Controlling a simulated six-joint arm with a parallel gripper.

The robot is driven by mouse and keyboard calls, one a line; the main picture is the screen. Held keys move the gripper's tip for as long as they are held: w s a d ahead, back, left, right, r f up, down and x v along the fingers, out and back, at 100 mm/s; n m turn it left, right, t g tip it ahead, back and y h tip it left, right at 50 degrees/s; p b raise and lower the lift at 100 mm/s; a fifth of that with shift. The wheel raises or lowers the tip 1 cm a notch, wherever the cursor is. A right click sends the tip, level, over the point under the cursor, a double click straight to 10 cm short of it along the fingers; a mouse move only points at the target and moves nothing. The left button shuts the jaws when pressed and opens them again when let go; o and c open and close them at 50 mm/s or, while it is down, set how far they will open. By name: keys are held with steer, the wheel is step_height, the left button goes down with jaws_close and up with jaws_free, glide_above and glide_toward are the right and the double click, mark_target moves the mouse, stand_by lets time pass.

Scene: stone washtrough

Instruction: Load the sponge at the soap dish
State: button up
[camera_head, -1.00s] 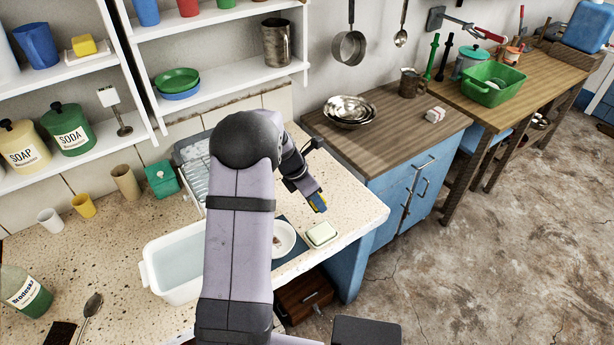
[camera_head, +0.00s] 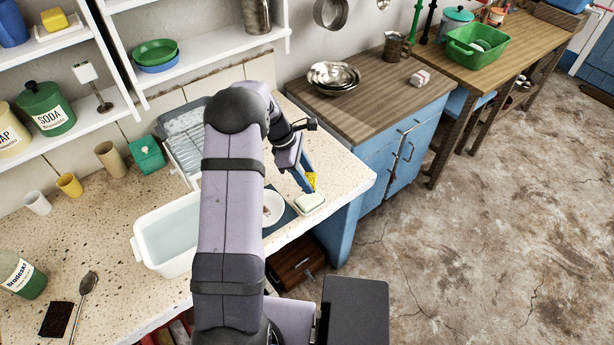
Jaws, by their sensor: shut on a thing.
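My gripper (camera_head: 309,182) is shut on a small yellow sponge (camera_head: 312,179), just above and beside the soap dish at the right end of the stone counter. The soap dish (camera_head: 310,203) is pale, with a whitish-green bar of soap on it. The sponge's lower tip is close to the back of the soap; I cannot tell whether they touch. My arm hides part of the counter behind it.
A white plate (camera_head: 272,207) on a dark blue mat stands left of the soap dish, partly behind my arm. A white basin of water (camera_head: 170,236) and a dish rack (camera_head: 186,135) are farther left. The counter's front edge is close to the soap dish.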

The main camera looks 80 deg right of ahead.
mark_target(312, 199)
steer(key=shift+f+b, duration=2.35)
steer(key=shift+f, duration=0.45)
steer(key=shift+a+f, duration=0.1)
steer(key=shift+f, duration=0.5)
stand_by(0.7)
steer(key=shift+r, duration=0.15)
steer(key=shift+r+p, duration=3)
steer(key=shift+r, duration=0.45)
